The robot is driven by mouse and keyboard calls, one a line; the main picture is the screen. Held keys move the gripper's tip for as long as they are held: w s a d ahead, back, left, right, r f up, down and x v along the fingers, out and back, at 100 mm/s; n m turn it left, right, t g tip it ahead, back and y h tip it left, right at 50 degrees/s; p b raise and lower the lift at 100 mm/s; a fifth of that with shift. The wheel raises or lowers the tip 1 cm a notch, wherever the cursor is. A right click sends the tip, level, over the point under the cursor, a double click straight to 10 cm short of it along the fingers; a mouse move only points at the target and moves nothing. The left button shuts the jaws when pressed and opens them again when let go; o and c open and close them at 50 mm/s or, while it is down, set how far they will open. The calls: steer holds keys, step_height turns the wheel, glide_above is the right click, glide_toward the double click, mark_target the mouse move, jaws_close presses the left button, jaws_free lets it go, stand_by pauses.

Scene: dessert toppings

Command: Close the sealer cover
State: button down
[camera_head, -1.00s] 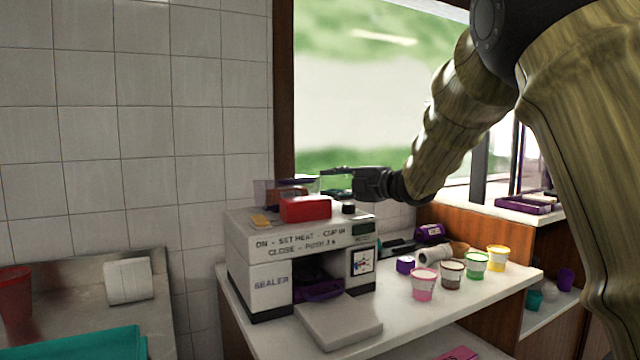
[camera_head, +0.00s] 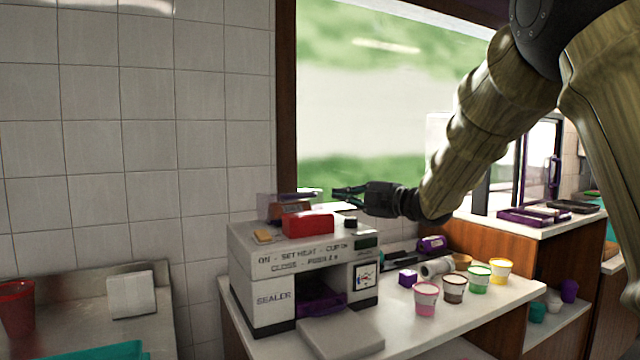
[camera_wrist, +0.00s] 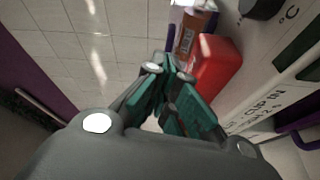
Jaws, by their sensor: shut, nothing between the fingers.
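The sealer (camera_head: 272,297) is a white-grey box machine on the counter, with a dark front opening. A flat grey plate (camera_head: 342,338) lies level in front of that opening; I cannot tell whether it is the cover. A red block (camera_head: 307,224) sits on top of the sealer and shows in the wrist view (camera_wrist: 214,68). A clear-sided part (camera_head: 268,205) stands behind it on the top. My gripper (camera_head: 335,191) is above the sealer's top at its back right, apart from the red block. Its fingers (camera_wrist: 168,68) are shut and empty.
Several topping cups, such as the pink one (camera_head: 426,299), stand on the counter (camera_head: 455,325) right of the sealer. A tiled wall and a window are behind.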

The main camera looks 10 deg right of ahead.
step_height(320, 180, up, 3)
steer(key=a+m+t+h+p, duration=0.1)
steer(key=a+m+t+p, duration=0.1)
steer(key=m+p, duration=0.35)
step_height(320, 180, up, 2)
steer(key=r+m+t+h+p, duration=0.15)
steer(key=m+h+p, duration=0.25)
steer(key=m+p, duration=1)
glide_above(292, 205)
steer(key=s+d, duration=0.2)
steer(key=d, duration=0.1)
steer(key=shift+s+a+f, duration=0.1)
steer(key=shift+f, duration=0.4)
steer(key=shift+s+d+f+p, duration=0.1)
steer(key=shift+s+f+p, duration=0.15)
steer(key=shift+f, duration=0.4)
steer(key=shift+s+d+f+p, duration=0.1)
steer(key=shift+f+p, duration=0.2)
steer(key=shift+f, duration=0.35)
steer(key=shift+s+f+p, duration=0.2)
steer(key=shift+f+p, duration=0.1)
steer(key=shift+f, duration=0.35)
steer(key=shift+f, duration=0.1)
steer(key=shift+s+d+f+b, duration=0.15)
steer(key=shift+s+f+b, duration=0.2)
steer(key=shift+f+b, duration=0.25)
steer(key=shift+s+d+f+b, duration=0.15)
steer(key=shift+s+f+b, duration=0.2)
steer(key=shift+f+b, duration=0.2)
